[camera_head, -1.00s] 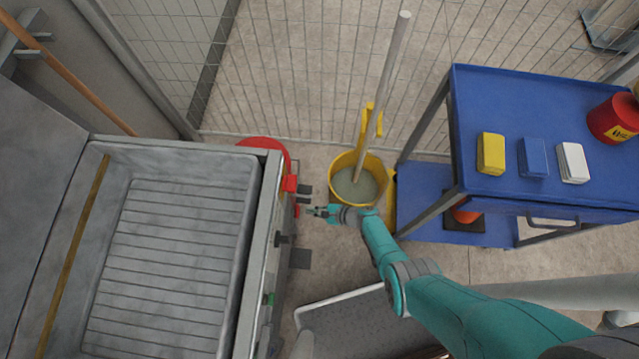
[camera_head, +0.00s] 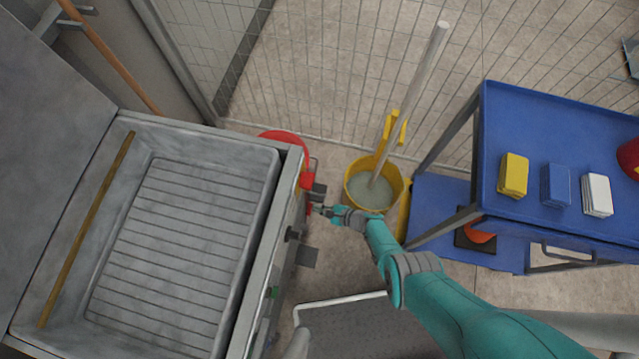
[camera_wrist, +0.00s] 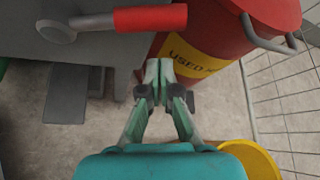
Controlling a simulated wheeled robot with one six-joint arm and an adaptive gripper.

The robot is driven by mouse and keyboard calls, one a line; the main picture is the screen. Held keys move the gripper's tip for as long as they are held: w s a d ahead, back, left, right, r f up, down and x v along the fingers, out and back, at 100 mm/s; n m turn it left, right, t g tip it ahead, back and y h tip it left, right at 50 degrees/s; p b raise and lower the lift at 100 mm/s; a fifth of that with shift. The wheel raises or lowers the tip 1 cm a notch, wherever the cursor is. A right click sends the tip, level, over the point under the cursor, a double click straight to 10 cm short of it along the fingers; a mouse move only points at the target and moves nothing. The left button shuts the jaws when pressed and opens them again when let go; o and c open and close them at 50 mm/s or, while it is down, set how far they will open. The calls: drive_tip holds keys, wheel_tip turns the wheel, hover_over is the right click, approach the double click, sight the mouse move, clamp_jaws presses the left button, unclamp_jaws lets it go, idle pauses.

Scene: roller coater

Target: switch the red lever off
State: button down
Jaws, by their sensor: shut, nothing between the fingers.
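The red lever (camera_wrist: 150,18) shows in the wrist view as a red cylindrical grip on a grey shaft, lying nearly level across the top. Its round grey pivot is at the left, against the machine's side. My gripper (camera_wrist: 160,66) is shut and empty, with its fingertips just below the red grip in the picture; I cannot tell whether they touch it. In the head view my gripper (camera_head: 319,209) is beside the right side of the grey roller coater (camera_head: 262,225). A small bit of red shows at its fingertips there.
A red drum (camera_wrist: 215,45) with a yellow label stands behind the lever. A yellow mop bucket (camera_head: 352,190) stands close to my gripper. A blue cart (camera_head: 540,125) with sponges is on the right. A wire fence closes off the back.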

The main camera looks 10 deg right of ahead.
sight(310, 208)
drive_tip(key=shift+r, duration=0.1)
drive_tip(key=shift+s+a+r, duration=0.2)
drive_tip(key=shift+a+r, duration=0.05)
drive_tip(key=shift+r, duration=0.5)
drive_tip(key=shift+s+a+r, duration=0.2)
drive_tip(key=shift+a+r, duration=0.05)
drive_tip(key=shift+r, duration=0.5)
drive_tip(key=shift+s+r+n+t, duration=0.1)
drive_tip(key=shift+r+n+t, duration=0.3)
drive_tip(key=shift+s+a+r+n+t, duration=0.15)
drive_tip(key=shift+s+r+n+t, duration=0.15)
drive_tip(key=shift+r+n+t, duration=0.25)
drive_tip(key=shift+s+a+r+n+t, duration=0.1)
drive_tip(key=shift+s+r+n+t, duration=0.15)
drive_tip(key=shift+r+n+t, duration=0.3)
drive_tip(key=shift+n+t, duration=0.4)
drive_tip(key=shift+n, duration=0.1)
drive_tip(key=shift+s+a+r, duration=0.3)
drive_tip(key=shift+s+r, duration=0.2)
drive_tip(key=shift+s, duration=0.2)
drive_tip(key=shift+s+a+r, duration=0.3)
drive_tip(key=shift+s+r, duration=0.2)
drive_tip(key=shift+s, duration=0.25)
drive_tip(key=shift+s+a+r, duration=0.3)
drive_tip(key=shift+s+r, duration=0.2)
drive_tip(key=shift+s, duration=0.2)
drive_tip(key=shift+s+a+f, duration=0.1)
drive_tip(key=shift+s, duration=0.2)
